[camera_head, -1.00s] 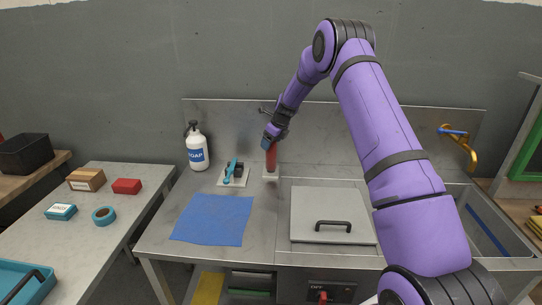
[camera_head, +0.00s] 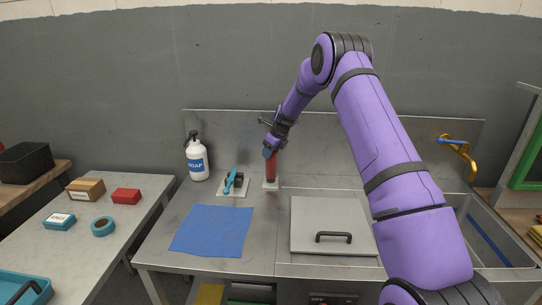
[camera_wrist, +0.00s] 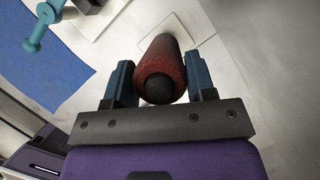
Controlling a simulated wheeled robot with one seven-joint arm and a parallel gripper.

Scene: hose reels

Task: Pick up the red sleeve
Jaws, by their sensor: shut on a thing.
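The red sleeve (camera_head: 271,168) is an upright dark red cylinder at the back of the steel counter, over a small white base plate (camera_head: 270,184). In the wrist view the sleeve (camera_wrist: 163,62) lies between my two blue fingers, with a dark round end showing in its near opening. My gripper (camera_head: 270,152) is shut on the upper part of the sleeve, and it also shows in the wrist view (camera_wrist: 160,80). I cannot tell whether the sleeve's lower end touches the plate.
A soap bottle (camera_head: 197,158) and a teal tool on a white plate (camera_head: 234,186) stand left of the sleeve. A blue cloth (camera_head: 211,231) lies in front. A lidded basin (camera_head: 333,230) is to the right. A steel backsplash (camera_head: 232,132) rises close behind.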

